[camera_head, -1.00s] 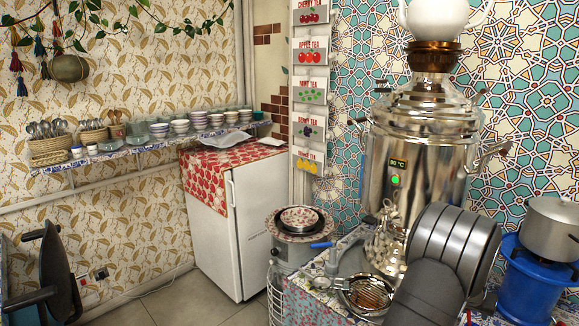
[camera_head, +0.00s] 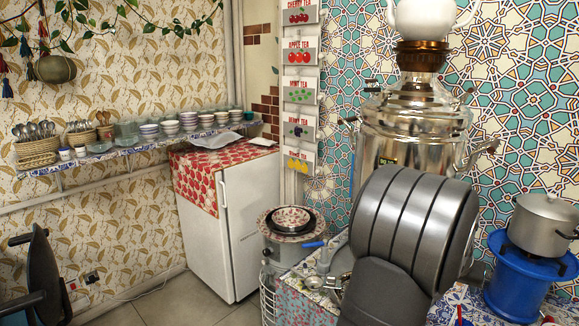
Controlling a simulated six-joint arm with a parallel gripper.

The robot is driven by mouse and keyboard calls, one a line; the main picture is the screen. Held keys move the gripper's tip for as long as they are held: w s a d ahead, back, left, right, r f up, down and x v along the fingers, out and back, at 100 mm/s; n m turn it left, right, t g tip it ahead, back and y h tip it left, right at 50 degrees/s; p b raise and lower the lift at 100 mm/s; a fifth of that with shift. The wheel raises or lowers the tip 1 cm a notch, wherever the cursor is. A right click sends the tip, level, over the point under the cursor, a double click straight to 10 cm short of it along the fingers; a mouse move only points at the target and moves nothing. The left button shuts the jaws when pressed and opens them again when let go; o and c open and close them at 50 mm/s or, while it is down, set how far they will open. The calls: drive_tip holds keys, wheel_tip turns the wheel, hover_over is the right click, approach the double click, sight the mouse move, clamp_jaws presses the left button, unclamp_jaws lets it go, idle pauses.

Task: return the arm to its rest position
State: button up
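My arm's dark grey, ribbed links rise at the lower right of the head view, in front of the samovar. My gripper does not show in this view, so its opening and any hold cannot be seen. The chrome samovar (camera_head: 413,118) stands upright behind my arm, which hides its lower body and tap. A white teapot (camera_head: 425,18) sits on the brown crown at its top; the picture's upper edge cuts the teapot off.
A patterned counter (camera_head: 305,299) is partly hidden by my arm, with a metal strainer (camera_head: 314,282) on it. A pot (camera_head: 543,226) stands on a blue stand (camera_head: 519,284) at right. Left are a stacked-bowl stand (camera_head: 291,220), white fridge (camera_head: 250,215), shelf (camera_head: 150,146) and dark chair (camera_head: 46,275).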

drive_tip(key=x, duration=1.5)
drive_tip(key=shift+f, duration=0.2)
drive_tip(key=r, duration=0.3)
drive_tip(key=a+r, duration=0.1)
drive_tip(key=r, duration=0.1)
drive_tip(key=shift+w+r, duration=0.2)
wheel_tip(320, 180, up, 5)
drive_tip(key=d, duration=0.1)
drive_tip(key=w+a+f+n, duration=0.1)
drive_tip(key=w+a, duration=0.2)
drive_tip(key=a, duration=0.2)
drive_tip(key=w+a+y, duration=0.1)
drive_tip(key=w+a, duration=0.2)
drive_tip(key=a, duration=0.3)
drive_tip(key=shift+w+f+n+t, duration=0.3)
drive_tip(key=shift+f+n+t, duration=0.1)
